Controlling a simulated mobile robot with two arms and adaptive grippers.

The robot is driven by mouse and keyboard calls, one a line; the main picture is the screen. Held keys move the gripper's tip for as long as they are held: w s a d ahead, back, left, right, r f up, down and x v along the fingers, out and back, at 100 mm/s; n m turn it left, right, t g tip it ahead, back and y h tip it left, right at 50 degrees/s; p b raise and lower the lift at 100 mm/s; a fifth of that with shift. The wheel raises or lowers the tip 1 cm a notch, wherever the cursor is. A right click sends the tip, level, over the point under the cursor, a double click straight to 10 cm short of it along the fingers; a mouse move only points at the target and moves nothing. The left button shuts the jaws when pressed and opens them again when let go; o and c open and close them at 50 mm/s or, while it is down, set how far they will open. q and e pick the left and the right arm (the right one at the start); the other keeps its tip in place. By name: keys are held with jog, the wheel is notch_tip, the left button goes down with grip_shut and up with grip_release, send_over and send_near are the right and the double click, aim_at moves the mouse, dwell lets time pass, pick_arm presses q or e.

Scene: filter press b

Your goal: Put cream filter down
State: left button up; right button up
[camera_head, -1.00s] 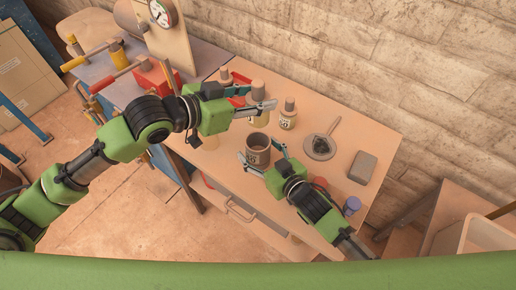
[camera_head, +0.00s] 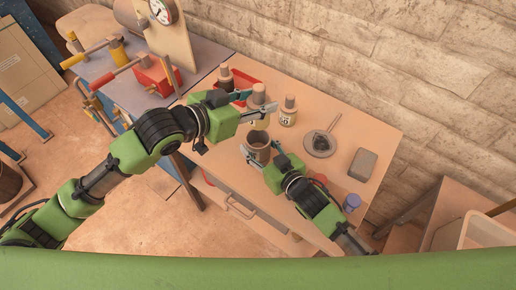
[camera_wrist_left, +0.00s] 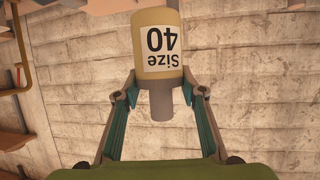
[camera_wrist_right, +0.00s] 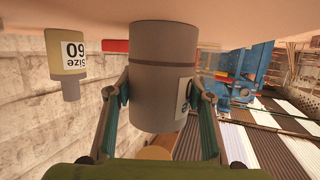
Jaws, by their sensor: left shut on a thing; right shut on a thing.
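The cream filter (camera_wrist_left: 157,30), labelled "Size 40" and shaped like a bottle with a grey-brown neck, is in my left gripper (camera_wrist_left: 157,92), which is shut on the neck. In the head view, the filter (camera_head: 259,92) is behind the brown pot, partly hidden by the fingers of my left gripper (camera_head: 262,98). I cannot tell whether its base touches the table. My right gripper (camera_head: 262,152) is shut around the sides of the brown pot (camera_head: 258,145), a labelled cylinder that also fills the middle of the right wrist view (camera_wrist_right: 162,75).
Another cream filter (camera_head: 288,112), labelled "60", stands right of the held one. A round plate (camera_head: 319,143), a grey block (camera_head: 363,164) and a blue cup (camera_head: 351,203) occupy the right side.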

pick_arm(q)
jog(key=shift+n, duration=0.3)
notch_tip(320, 180, down, 6)
jog(key=shift+a+f, duration=0.1)
jog(key=shift+f, duration=0.15)
jog(key=shift+t, duration=0.3)
jog(key=shift+f, duration=2.05)
jog(key=shift+f, duration=0.65)
jog(key=o, duration=1.1)
jog(key=shift+r, duration=0.1)
send_near(257, 129)
jog(key=shift+w+a+f, duration=0.25)
jog(key=shift+w+f, duration=0.1)
jog(key=shift+f, duration=0.2)
jog(key=shift+w+a+f, duration=0.25)
jog(key=shift+w+f, duration=0.05)
jog(key=shift+f, duration=0.25)
